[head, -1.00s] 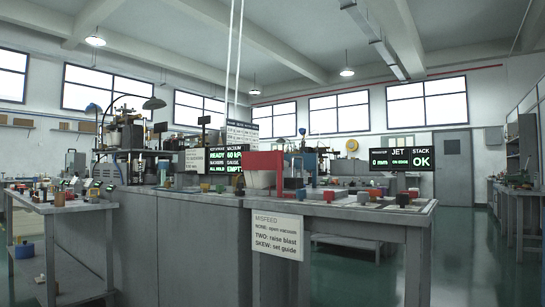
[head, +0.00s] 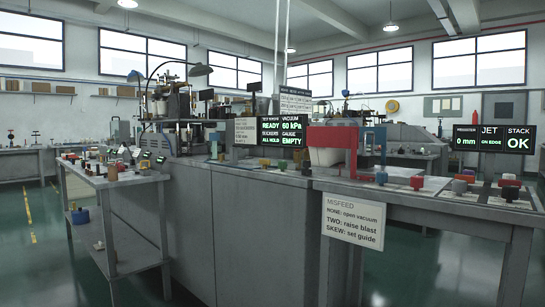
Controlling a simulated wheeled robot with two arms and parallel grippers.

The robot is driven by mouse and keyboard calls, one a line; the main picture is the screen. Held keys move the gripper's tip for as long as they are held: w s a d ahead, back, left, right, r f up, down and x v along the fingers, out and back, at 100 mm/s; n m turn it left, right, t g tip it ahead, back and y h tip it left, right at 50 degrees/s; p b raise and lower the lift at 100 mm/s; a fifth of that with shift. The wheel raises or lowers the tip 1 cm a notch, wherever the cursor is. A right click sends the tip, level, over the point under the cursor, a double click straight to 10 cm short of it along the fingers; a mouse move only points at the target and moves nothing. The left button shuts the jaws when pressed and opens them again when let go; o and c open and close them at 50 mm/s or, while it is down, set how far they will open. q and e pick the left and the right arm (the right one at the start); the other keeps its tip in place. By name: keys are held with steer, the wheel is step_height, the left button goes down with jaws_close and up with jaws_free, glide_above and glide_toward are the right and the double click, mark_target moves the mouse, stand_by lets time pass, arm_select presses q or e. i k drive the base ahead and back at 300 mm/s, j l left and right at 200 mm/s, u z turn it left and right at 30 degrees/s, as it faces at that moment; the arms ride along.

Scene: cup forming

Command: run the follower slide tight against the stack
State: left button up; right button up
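On the long grey bench (head: 250,188) stands a red upright housing (head: 340,137) with a pale tapered bin or stack (head: 325,157) at its lower left. A blue part (head: 375,138) stands just behind its right side. I cannot make out which part is the follower slide, or whether it touches the stack; they are small and partly hidden. The right display (head: 492,138) reads 0 mm, JET ON EDGE and STACK OK. The left display (head: 283,135) reads READY, 60 kPa, ALL HOLD and EMPTY. Neither of my grippers is in view.
A side table (head: 112,178) with small items stands left. Green floor (head: 40,255) is clear at far left.

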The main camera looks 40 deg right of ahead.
mark_target(364, 160)
steer(key=i, duration=1.3)
steer(key=i+z, duration=0.35)
steer(key=i+j+z, duration=0.15)
steer(key=z, duration=0.15)
steer(key=i+j+z, duration=0.15)
steer(key=z, duration=0.2)
steer(key=i, duration=0.1)
